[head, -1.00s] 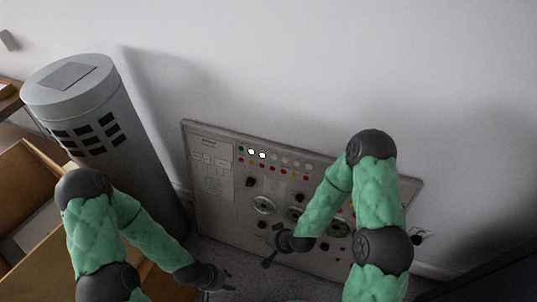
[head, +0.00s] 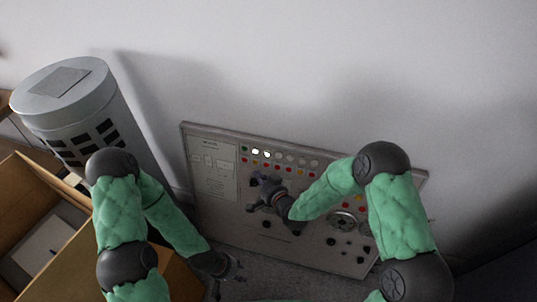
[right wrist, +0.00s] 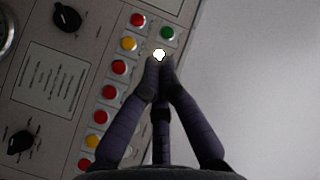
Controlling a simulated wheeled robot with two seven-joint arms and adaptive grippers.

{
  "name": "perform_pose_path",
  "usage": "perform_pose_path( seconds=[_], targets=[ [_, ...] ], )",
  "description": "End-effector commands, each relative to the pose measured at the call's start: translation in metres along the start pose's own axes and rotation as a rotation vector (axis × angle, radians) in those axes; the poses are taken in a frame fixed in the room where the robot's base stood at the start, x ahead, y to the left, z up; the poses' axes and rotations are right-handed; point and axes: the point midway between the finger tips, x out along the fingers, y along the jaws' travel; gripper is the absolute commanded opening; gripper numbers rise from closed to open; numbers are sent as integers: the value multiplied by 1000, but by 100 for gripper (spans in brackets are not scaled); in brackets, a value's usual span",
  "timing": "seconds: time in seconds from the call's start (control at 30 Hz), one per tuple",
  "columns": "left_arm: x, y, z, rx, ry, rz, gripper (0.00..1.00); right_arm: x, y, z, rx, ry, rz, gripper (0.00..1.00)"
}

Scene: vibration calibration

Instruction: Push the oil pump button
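The control panel (head: 212,205) leans against the wall, with rows of small buttons along its top. A green button (head: 245,149) sits at the left end of the top row, beside two bright white ones (head: 261,153). I cannot read which is the oil pump button. My right gripper (head: 257,181) is in front of the panel, below the button rows. In the right wrist view its fingertips (right wrist: 160,66) come together just below a lit white button (right wrist: 159,54), near the green one (right wrist: 168,33); contact cannot be told. My left gripper (head: 239,271) is low near the floor, fingers apart, empty.
A grey cylinder (head: 62,95) with dark slots stands at the left. An open cardboard box (head: 45,250) is below it. The wall above the panel is bare.

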Motion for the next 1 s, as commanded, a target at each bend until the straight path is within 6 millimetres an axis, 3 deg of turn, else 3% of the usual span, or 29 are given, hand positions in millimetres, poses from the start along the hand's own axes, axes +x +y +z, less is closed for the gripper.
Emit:
perform_pose_path(
  seconds=[0.37,1.0],
  targets=[
    [3,-1,0,0,0,0,40,7,6,-4,0,0,2,0],
    [26,-9,-1,0,0,0,40,56,43,-39,-1,-1,2,0]
  ],
)
